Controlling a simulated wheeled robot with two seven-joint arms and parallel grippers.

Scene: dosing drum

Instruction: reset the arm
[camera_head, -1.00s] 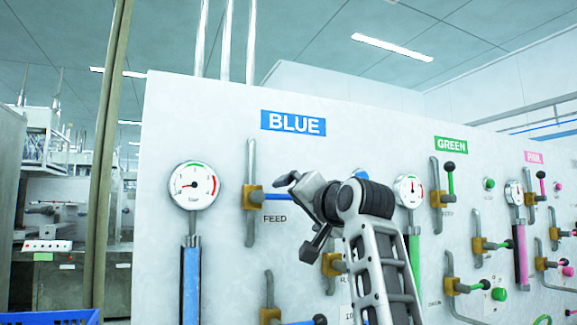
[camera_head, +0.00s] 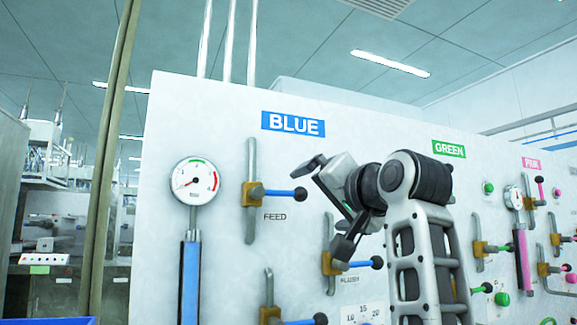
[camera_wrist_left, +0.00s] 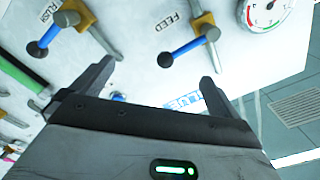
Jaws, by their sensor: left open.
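My left gripper (camera_head: 328,205) is raised in front of the white panel, right of the FEED lever, with its arm coming up from below. Its two fingers are spread and nothing is between them. The left wrist view shows the open fingers (camera_wrist_left: 156,75) pointing toward the panel. My right gripper is not in view.
The white panel (camera_head: 225,110) carries BLUE (camera_head: 293,124), GREEN (camera_head: 449,149) and pink-labelled sections with several levers. A round gauge (camera_head: 195,182) sits above a blue column (camera_head: 190,275) at left. My arm hides part of the green section. A blue crate edge (camera_head: 50,321) shows at lower left.

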